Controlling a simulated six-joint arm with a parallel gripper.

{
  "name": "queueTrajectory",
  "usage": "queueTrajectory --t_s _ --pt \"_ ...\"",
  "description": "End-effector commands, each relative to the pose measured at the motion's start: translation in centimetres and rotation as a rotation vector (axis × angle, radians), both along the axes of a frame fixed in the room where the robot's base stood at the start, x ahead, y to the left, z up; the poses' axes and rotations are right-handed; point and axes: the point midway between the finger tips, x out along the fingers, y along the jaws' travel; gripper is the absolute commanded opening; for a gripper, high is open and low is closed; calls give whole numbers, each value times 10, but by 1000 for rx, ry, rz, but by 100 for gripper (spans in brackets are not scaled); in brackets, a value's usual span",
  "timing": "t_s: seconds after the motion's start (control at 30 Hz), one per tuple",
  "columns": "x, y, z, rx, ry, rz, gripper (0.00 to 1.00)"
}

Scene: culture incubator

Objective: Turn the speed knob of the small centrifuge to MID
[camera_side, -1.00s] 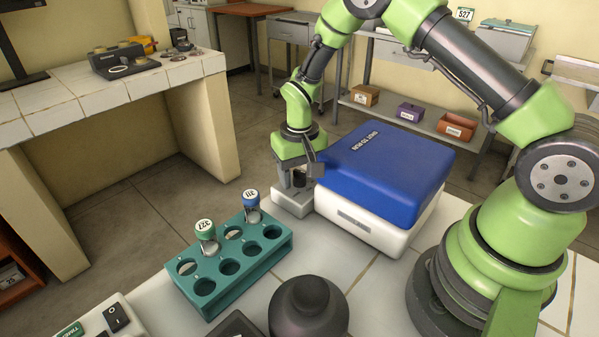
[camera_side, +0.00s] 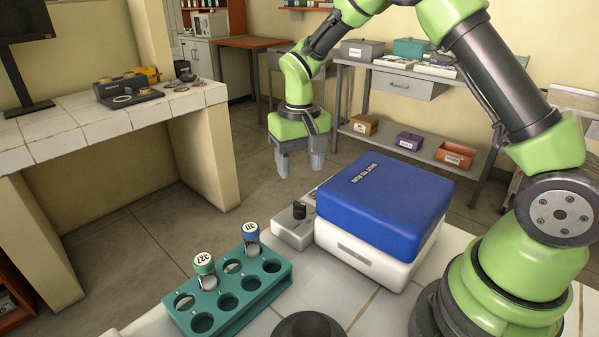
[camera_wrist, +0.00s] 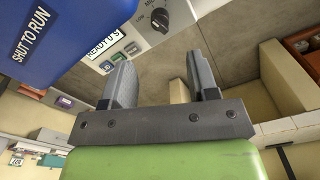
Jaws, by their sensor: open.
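The small centrifuge has a white body (camera_side: 362,262) and a blue lid (camera_side: 385,195), which is down. Its lid label reads "SHUT TO RUN" in the wrist view (camera_wrist: 32,35). The dark speed knob (camera_side: 299,211) stands on a low grey panel (camera_side: 290,232) at the body's left. In the wrist view, the knob (camera_wrist: 160,18) is at the top, with "LOW" and part of "MID" printed beside it. I cannot tell its pointer setting surely. My gripper (camera_side: 300,172) is open and empty, raised above the knob and apart from it. Its fingers (camera_wrist: 160,75) also show in the wrist view.
A teal rack (camera_side: 232,300) with two capped tubes, green (camera_side: 204,265) and blue (camera_side: 251,236), stands left of the centrifuge. A dark rounded object (camera_side: 308,328) is at the front edge. In the wrist view, a display (camera_wrist: 103,45) and small buttons sit beside the knob.

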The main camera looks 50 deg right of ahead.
Motion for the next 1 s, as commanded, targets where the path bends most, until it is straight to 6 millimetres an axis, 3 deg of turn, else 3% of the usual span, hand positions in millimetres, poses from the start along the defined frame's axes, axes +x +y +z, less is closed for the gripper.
queueTrajectory --t_s 0.17,0.27,0.4,0.53,0.77,1.0 --pt "0 0 0 0 0 0 52" --pt "1 0 4 0 -3 0 29" --pt "2 0 32 -1 -9 0 0" --pt "1 0 74 -1 -13 0 0" --pt "-4 36 64 -123 0 -279 0" --pt "-10 81 64 -265 -126 -657 0"
